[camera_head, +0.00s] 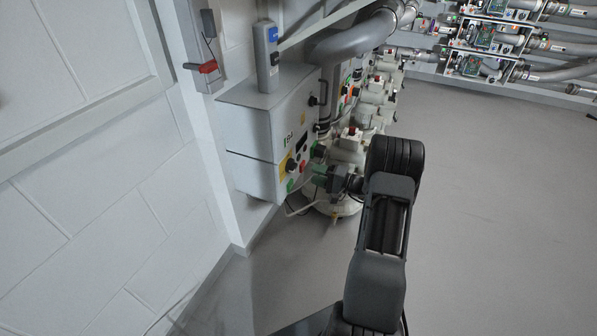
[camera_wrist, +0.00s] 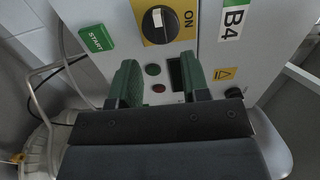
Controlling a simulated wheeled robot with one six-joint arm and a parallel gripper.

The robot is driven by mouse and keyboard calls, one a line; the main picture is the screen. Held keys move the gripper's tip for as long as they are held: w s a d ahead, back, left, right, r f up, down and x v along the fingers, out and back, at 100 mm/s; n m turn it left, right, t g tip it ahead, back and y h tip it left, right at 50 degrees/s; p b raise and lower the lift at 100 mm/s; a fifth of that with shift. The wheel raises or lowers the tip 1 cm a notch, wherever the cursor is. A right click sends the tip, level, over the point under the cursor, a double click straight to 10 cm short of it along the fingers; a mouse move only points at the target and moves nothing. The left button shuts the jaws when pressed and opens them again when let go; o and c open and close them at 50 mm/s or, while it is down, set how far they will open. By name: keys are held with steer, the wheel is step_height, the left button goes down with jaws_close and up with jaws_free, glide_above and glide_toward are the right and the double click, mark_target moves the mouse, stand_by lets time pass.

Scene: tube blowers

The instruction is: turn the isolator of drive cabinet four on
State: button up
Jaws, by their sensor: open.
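The drive cabinet shows in the wrist view with a B4 label (camera_wrist: 232,22). Its isolator is a round black knob (camera_wrist: 160,25) on a yellow plate (camera_wrist: 182,8). A white mark on the knob runs roughly up and down in the picture, and ON is printed to its right. My gripper (camera_wrist: 158,75) is open and empty, its two green fingers apart, below the knob in the picture and not around it. In the head view my gripper (camera_head: 320,172) is close to the front of the grey cabinet (camera_head: 245,120), near its yellow plate (camera_head: 291,165).
A green START label (camera_wrist: 96,37) and small red and green lamps or buttons are near the fingers. A wall-mounted box with a red handle (camera_head: 208,67) is left of the cabinet. Pipes and blowers (camera_head: 375,95) stand behind. The floor (camera_head: 490,200) at right is clear.

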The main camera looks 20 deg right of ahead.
mark_target(292, 166)
steer(key=x, duration=0.7)
steer(key=shift+w+b, duration=0.2)
steer(key=shift+b, duration=0.25)
steer(key=shift+a, duration=0.1)
jaws_close()
